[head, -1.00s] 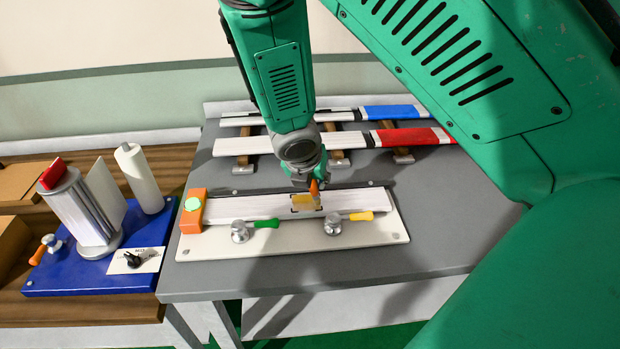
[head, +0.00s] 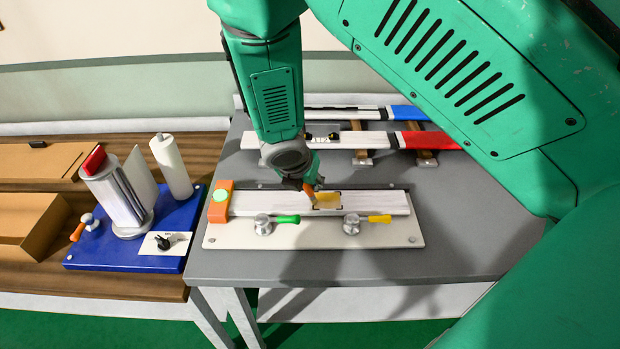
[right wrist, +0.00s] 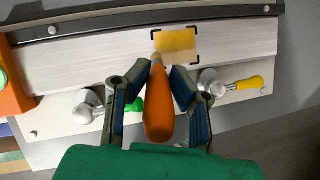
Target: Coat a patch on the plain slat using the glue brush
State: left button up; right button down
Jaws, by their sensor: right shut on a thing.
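The plain slat (head: 270,203) lies in a white fixture board (head: 300,234) on the grey table. It carries a yellow coated patch (head: 328,200) inside dark corner marks; the patch also shows in the right wrist view (right wrist: 176,42). My right gripper (head: 309,187) is shut on the orange handle of the glue brush (head: 314,192), above the slat by the patch. In the right wrist view the brush (right wrist: 158,105) sits between the fingers, pointing at the patch. Its tip is at the patch's lower edge; I cannot tell whether it touches. My left gripper is not in view.
A green-handled clamp (head: 264,224) and a yellow-handled clamp (head: 352,222) stand along the slat's front. An orange block (head: 220,201) closes its left end. Slats with red (head: 430,139) and blue ends lie behind. A blue board (head: 120,252) with rolls stands left.

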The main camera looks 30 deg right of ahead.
jog(key=r, duration=0.2)
jog(key=a+r, duration=0.1)
jog(key=r, duration=0.1)
jog(key=shift+w+a+p, duration=0.1)
jog(key=shift+a+p, duration=0.05)
jog(key=shift+p, duration=0.25)
jog(key=shift+r, duration=0.7)
jog(key=shift+d+r, duration=0.25)
jog(key=shift+d, duration=0.35)
jog(key=shift+a+r, duration=0.1)
